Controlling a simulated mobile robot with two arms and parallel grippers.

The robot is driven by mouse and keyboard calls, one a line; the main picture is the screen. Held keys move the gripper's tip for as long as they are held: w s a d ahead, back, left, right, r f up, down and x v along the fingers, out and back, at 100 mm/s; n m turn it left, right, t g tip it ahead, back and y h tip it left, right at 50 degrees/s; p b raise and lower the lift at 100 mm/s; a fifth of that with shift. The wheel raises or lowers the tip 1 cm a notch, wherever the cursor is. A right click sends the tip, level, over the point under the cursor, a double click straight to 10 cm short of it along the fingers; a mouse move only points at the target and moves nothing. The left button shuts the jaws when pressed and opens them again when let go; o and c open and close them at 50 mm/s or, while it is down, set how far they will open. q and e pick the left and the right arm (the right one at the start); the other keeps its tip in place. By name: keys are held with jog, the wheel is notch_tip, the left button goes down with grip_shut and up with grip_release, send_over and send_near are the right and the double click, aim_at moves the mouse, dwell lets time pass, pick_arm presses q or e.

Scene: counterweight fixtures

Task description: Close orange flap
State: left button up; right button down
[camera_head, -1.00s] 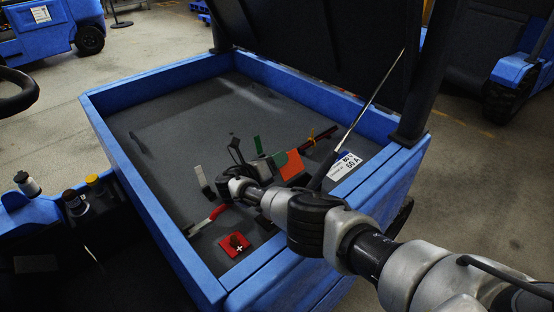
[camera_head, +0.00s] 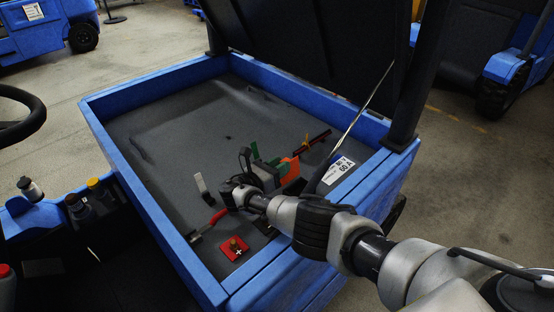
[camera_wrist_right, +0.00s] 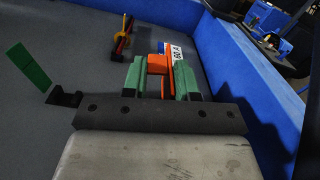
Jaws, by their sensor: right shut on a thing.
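The orange flap (camera_head: 291,167) stands up from the floor of the blue-walled bed, toward its right side. My right gripper (camera_head: 273,175) is at the flap, its arm reaching in from the lower right. In the right wrist view, the gripper's green fingers (camera_wrist_right: 158,80) are shut on the orange flap (camera_wrist_right: 157,65), which shows between them. The flap's base is mostly hidden by the gripper. My left gripper is not in view.
A green flap (camera_head: 254,150) stands close by, also in the wrist view (camera_wrist_right: 28,65). A white flap (camera_head: 200,183), a red-handled lever (camera_head: 212,221) and a red plate with a knob (camera_head: 233,249) are nearer. The blue wall (camera_head: 345,190) runs close on the right.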

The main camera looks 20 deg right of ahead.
jog(key=shift+s+r+m+p, duration=0.2)
jog(key=shift+s+m+p, duration=0.25)
jog(key=shift+m, duration=0.35)
jog(key=c, duration=1)
grip_release()
jog(key=shift+w+f, duration=0.1)
jog(key=shift+w, duration=0.1)
jog(key=shift+o, duration=0.2)
jog(key=shift+s, duration=0.1)
jog(key=v, duration=1)
jog(key=shift+a+b, duration=0.4)
jog(key=shift+s, duration=0.1)
